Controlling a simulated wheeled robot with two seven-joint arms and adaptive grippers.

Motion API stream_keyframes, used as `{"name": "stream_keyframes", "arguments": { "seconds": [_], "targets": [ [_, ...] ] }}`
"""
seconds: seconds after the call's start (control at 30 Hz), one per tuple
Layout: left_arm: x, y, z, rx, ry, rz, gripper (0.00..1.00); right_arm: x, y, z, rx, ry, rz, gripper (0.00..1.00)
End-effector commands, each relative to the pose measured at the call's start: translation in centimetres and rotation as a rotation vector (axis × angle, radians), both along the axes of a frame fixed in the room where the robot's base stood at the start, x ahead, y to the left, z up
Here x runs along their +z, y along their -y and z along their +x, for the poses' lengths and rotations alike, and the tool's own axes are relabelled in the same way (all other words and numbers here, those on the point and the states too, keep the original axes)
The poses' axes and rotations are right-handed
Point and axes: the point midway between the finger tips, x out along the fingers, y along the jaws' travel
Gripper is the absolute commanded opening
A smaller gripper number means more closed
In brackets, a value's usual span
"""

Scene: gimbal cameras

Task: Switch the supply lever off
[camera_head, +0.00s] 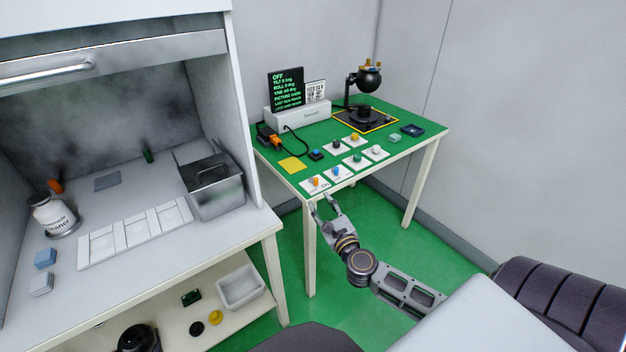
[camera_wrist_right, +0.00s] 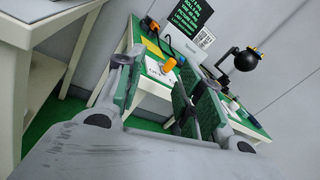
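What looks like the supply lever (camera_head: 315,181) is a small orange-topped control on a white plate at the green table's near left corner. In the right wrist view an orange knob (camera_wrist_right: 168,62) shows beyond my fingers. My right gripper (camera_head: 323,203) is open and empty, just in front of the table's near edge, short of the lever. Its two fingers (camera_wrist_right: 150,88) stand apart in the wrist view. A dark screen (camera_head: 286,88) on a white box reads OFF at its top. My left gripper is out of view.
A blue control (camera_head: 335,171) sits close to the orange one, with several other knob plates behind. A black ball-shaped gimbal camera (camera_head: 369,79) stands at the back. A grey-white cabinet bench (camera_head: 240,230) stands left of the table. Green floor lies between.

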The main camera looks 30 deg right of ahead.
Motion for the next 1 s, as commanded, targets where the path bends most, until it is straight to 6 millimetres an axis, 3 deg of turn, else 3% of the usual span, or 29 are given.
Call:
{"name": "stream_keyframes", "arguments": {
  "seconds": [0.2, 0.4, 1.0],
  "targets": [
    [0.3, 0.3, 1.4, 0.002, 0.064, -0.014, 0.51, -0.5, 2.0, -0.4, -0.089, 0.025, 0.232, 0.37],
    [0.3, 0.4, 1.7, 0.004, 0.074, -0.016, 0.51, -0.4, 2.3, -0.5, -0.101, 0.049, 0.332, 0.37],
    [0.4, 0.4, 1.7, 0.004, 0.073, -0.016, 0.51, -0.4, 2.3, -0.1, -0.098, 0.052, 0.347, 0.37]
  ]
}}
